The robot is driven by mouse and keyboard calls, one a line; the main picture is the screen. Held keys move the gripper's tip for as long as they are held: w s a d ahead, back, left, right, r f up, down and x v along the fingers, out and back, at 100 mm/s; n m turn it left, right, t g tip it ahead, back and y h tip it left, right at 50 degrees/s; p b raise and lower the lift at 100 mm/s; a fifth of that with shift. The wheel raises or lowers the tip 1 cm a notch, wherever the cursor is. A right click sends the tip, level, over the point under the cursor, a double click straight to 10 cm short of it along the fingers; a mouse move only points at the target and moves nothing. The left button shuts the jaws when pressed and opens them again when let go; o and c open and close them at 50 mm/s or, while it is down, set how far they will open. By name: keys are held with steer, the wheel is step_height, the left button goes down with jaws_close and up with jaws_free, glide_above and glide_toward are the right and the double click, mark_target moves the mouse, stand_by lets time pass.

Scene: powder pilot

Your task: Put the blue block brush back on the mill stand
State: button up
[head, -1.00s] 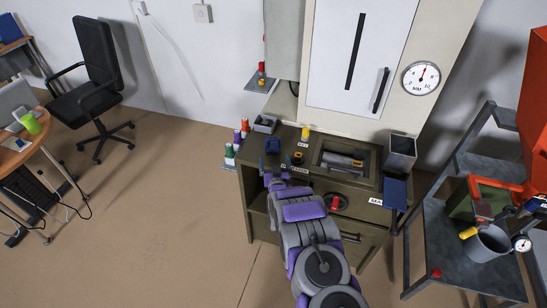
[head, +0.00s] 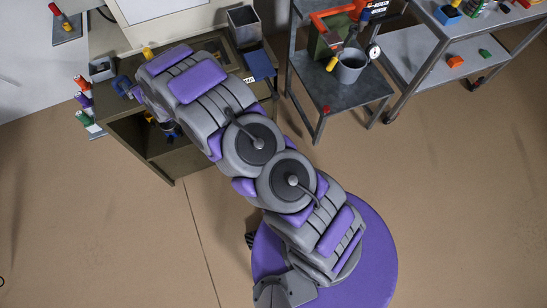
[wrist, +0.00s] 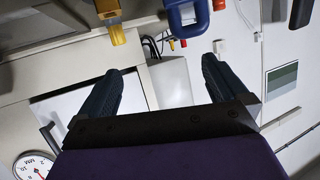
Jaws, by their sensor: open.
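A blue piece (head: 122,85) sits on the left end of the olive mill stand (head: 185,160), beside my arm's far end. In the wrist view a blue piece with a loop shape (wrist: 187,16) shows at the top edge, partly cut off. I take these to be the same thing, but cannot tell for certain that it is the block brush. My gripper (wrist: 161,68) is open, with its two dark fingers wide apart and nothing between them. The blue piece is beyond the fingertips, not touching them. My arm hides the gripper and much of the stand top in the head view.
A yellow piece (wrist: 118,35) is near the blue piece. A grey open box (head: 243,27) and a dark blue panel (head: 260,64) are at the stand's right. A grey cart with a bucket (head: 351,66) stands further right. The front floor is clear.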

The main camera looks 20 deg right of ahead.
steer(key=s+d+r+m+g+h, duration=0.1)
steer(key=s+d+r+g+h, duration=0.2)
steer(key=s+d+r+g, duration=0.95)
steer(key=s+d+r, duration=0.2)
steer(key=s+d, duration=0.4)
steer(key=s+d+r+m+g+h, duration=0.1)
steer(key=s+d+r, duration=0.3)
steer(key=s, duration=1.8)
steer(key=s+d+r+m+g+h, duration=0.1)
steer(key=s+d+r, duration=0.2)
steer(key=s+d, duration=0.7)
steer(key=s, duration=0.5)
steer(key=shift+s+r, duration=0.2)
steer(key=shift+s, duration=0.1)
steer(key=shift+d, duration=0.1)
